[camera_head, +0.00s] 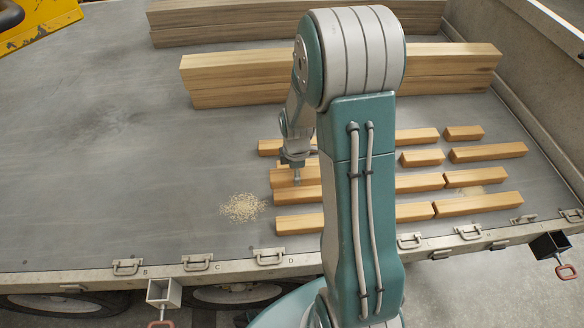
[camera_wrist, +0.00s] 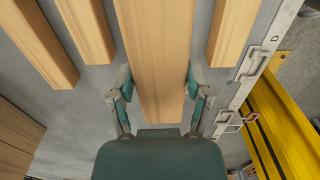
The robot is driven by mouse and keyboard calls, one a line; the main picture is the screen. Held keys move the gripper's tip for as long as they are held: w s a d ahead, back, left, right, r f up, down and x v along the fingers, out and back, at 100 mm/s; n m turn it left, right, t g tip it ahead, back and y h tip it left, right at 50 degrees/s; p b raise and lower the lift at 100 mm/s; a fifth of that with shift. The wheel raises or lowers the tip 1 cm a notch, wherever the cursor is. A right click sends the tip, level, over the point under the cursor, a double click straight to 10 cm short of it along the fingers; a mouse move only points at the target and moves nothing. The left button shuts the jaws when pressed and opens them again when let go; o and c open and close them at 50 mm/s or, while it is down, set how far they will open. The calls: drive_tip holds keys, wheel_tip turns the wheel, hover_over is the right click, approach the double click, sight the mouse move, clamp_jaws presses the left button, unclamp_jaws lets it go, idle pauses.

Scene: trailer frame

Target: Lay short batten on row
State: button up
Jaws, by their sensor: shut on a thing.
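My gripper (camera_head: 296,176) is low over the left end of the batten rows in the head view. In the wrist view its fingers (camera_wrist: 157,84) are shut on both sides of a light wooden batten (camera_wrist: 155,40). The held batten (camera_head: 282,180) shows its near end in the head view; its far end is hidden behind my arm. Whether it touches the bed cannot be told. Rows of short and longer battens lie right of my arm, including a short batten (camera_head: 421,158) and a longer one (camera_head: 488,152). Neighbouring battens (camera_wrist: 87,30) lie apart from it in the wrist view.
Thick stacked beams (camera_head: 230,80) stand behind the rows. A sawdust pile (camera_head: 242,207) lies left of them. The trailer's front edge rail (camera_head: 225,263) has latches, and a side wall (camera_head: 520,85) closes the right. The left bed is clear.

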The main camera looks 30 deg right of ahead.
drive_tip(key=shift+f, duration=2.65)
drive_tip(key=o, duration=1.2)
drive_tip(key=shift+o, duration=0.2)
wheel_tip(320, 180, up, 12)
drive_tip(key=shift+f, duration=0.1)
drive_tip(key=shift+a, duration=0.1)
